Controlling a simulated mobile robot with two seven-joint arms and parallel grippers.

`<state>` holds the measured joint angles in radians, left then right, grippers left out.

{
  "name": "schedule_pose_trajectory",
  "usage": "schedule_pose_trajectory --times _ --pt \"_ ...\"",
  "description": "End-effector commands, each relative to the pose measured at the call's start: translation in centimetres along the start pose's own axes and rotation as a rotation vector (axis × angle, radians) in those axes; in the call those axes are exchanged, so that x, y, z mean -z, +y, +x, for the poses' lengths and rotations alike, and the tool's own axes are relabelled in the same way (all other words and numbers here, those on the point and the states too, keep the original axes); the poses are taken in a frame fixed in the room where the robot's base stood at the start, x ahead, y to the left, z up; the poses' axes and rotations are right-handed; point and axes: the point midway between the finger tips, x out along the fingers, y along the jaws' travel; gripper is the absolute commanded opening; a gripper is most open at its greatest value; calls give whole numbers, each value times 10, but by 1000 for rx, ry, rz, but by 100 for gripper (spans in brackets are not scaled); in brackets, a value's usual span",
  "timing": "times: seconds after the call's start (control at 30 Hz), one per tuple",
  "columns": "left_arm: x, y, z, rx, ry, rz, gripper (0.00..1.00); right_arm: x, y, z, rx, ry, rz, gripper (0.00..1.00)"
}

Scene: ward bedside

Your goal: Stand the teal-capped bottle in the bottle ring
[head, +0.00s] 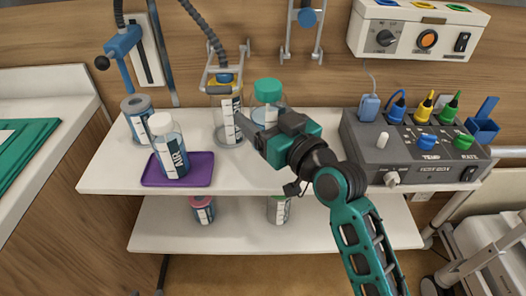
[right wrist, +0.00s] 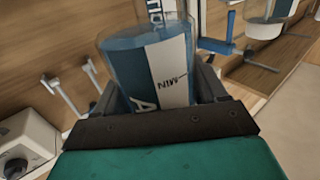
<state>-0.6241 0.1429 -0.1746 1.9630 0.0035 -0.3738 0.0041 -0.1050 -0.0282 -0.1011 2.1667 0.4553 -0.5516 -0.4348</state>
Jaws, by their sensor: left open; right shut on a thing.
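The teal-capped bottle (head: 267,88) is near the back of the white shelf in the head view, its lower part hidden by my right gripper. My right gripper (head: 250,132) reaches in from the lower right and is shut on this bottle. In the right wrist view, the clear bottle with blue contents and a white label (right wrist: 165,65) sits between the jaws (right wrist: 158,98). I cannot tell whether its base touches the shelf. No part clearly shows as the bottle ring. My left gripper is not in view.
A yellow-topped canister (head: 228,128) stands close left of the held bottle. Further left are a white-capped bottle (head: 170,150) on a purple tray (head: 150,176) and a grey-topped jar (head: 137,120). A grey control box (head: 410,150) stands right. Shelf front is partly clear.

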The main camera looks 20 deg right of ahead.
Motion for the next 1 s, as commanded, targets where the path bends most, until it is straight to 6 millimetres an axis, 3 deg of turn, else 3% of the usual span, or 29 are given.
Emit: schedule_pose_trajectory --times 0.1,0.27,0.5,0.97,1.0 --pt "4 5 4 -13 13 -2 43 -23 0 0 0 1 1 30" --pt "10 6 6 -15 25 -2 43 -34 0 0 1 3 -1 30" --pt "7 7 8 -20 20 -3 43 -66 0 0 1 1 -2 30" --pt "6 8 10 -22 22 -3 43 -74 0 0 0 4 -1 30" --pt "6 8 10 -23 22 -3 43 -74 0 0 0 2 -1 73"
